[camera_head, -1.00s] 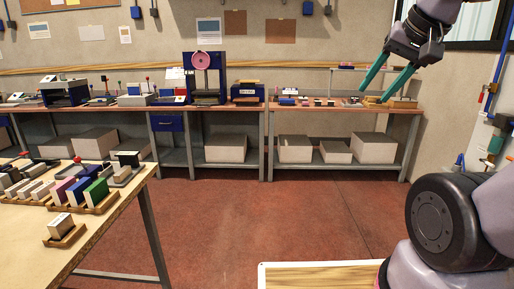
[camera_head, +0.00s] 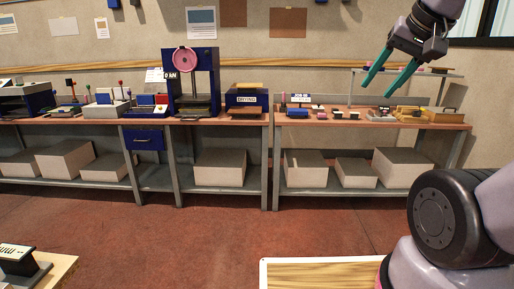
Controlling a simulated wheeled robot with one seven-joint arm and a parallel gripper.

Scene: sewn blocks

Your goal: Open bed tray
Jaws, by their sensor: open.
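A blue printer-like machine (camera_head: 211,65) with a pink spool (camera_head: 186,60) stands on the back bench in the head view. A dark flat bed (camera_head: 197,106) shows low inside its frame. I cannot tell for sure which part is the bed tray. A blue box (camera_head: 247,97) labelled DRYING stands to its right, with a brown flat piece at its front. My gripper (camera_head: 378,91) is raised at the upper right, its two teal fingers apart and empty. It is well to the right of the machine and touches nothing.
The back bench (camera_head: 226,121) also carries small blocks, a wooden box (camera_head: 446,116) and other devices. Pale boxes (camera_head: 219,168) sit on its lower shelf. A table corner (camera_head: 55,270) shows at lower left. Red floor (camera_head: 220,235) lies clear before the bench.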

